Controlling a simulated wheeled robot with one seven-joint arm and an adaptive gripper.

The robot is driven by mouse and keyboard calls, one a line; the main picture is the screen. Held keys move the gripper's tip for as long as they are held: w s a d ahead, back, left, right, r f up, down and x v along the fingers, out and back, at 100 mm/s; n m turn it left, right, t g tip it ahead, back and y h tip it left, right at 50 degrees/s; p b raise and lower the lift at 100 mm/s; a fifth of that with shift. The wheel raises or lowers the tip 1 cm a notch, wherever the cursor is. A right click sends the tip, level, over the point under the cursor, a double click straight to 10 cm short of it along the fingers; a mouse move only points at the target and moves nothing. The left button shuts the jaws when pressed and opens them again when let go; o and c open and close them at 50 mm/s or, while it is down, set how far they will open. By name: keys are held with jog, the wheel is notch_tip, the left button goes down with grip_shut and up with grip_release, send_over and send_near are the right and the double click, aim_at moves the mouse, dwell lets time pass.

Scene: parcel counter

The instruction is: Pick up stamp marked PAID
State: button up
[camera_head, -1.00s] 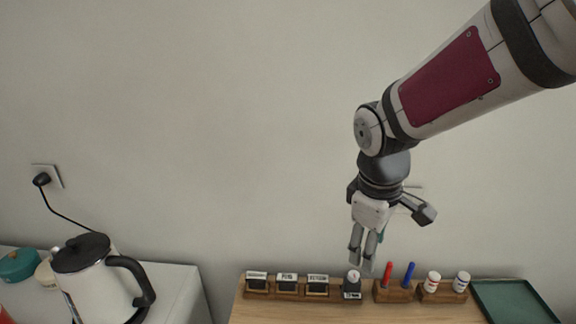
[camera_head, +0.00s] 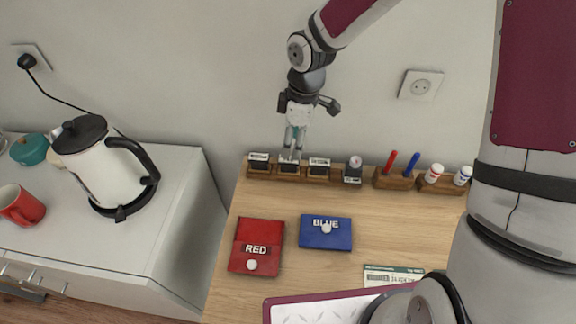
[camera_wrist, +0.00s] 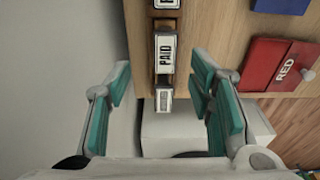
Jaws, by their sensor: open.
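The stamp marked PAID (camera_wrist: 166,52) sits in a wooden rack, its white label readable in the wrist view.
Neighbouring stamps (camera_head: 259,160) (camera_head: 319,167) stand close on both sides. A dark self-inking stamp (camera_head: 353,168), marker holder (camera_head: 393,180) and small bottles (camera_head: 434,173) continue right. Red (camera_head: 262,236) and blue (camera_head: 325,240) pads lie in front. The wall is close behind.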

aim_at(289, 160)
jog(key=shift+s+a+f, duration=0.1)
jog(key=shift+a+f, duration=0.05)
jog(key=shift+f, duration=1)
jog(key=shift+s+a+f, duration=0.1)
jog(key=shift+a+f, duration=0.1)
jog(key=shift+f, duration=1)
jog(key=shift+s+a+f, duration=0.1)
jog(key=shift+a+f, duration=0.05)
jog(key=shift+f, duration=1)
grip_shut()
